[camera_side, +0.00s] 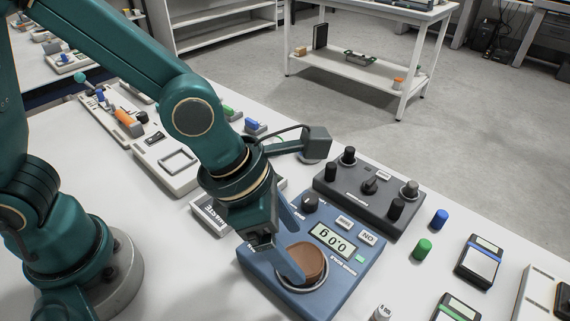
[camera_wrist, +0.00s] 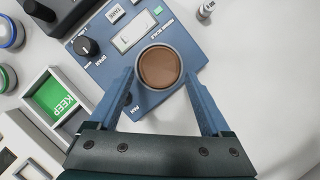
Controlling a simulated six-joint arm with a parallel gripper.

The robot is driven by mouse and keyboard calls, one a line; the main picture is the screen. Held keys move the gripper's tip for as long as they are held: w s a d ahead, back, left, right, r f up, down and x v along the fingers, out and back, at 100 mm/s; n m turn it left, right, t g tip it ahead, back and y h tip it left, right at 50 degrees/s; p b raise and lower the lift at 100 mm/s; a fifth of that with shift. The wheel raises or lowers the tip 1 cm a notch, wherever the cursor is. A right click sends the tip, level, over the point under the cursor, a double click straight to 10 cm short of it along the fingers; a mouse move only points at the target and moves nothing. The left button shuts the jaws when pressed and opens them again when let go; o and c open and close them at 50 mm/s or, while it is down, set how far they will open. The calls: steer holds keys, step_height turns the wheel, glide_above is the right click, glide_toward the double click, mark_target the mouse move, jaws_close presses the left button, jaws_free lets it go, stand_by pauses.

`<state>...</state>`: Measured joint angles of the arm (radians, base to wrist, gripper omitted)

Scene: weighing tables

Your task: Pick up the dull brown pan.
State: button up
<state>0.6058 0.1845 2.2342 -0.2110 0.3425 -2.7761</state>
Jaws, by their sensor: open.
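The dull brown pan (camera_side: 308,262) is a round, shallow brown disc seated on the blue weighing scale (camera_side: 345,272), near its front left end. In the wrist view the pan (camera_wrist: 159,67) lies between the tips of my two blue fingers, with a light ring around it. My gripper (camera_side: 291,245) is open and points down at the pan. One finger crosses in front of the pan's left side in the side view; I cannot tell whether it touches. The fingertips also show in the wrist view (camera_wrist: 158,77), apart with nothing held.
A dark control box (camera_side: 365,193) with several black knobs stands directly behind the scale. A blue cylinder (camera_side: 439,219) and a green cylinder (camera_side: 423,249) stand to its right. The green KEEP tray (camera_wrist: 55,97) lies left of my gripper. Bare white table shows right of the scale in the wrist view.

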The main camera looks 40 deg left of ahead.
mark_target(303, 259)
steer(key=shift+x, duration=1.75)
steer(key=c, duration=1.1)
steer(key=shift+o, duration=0.2)
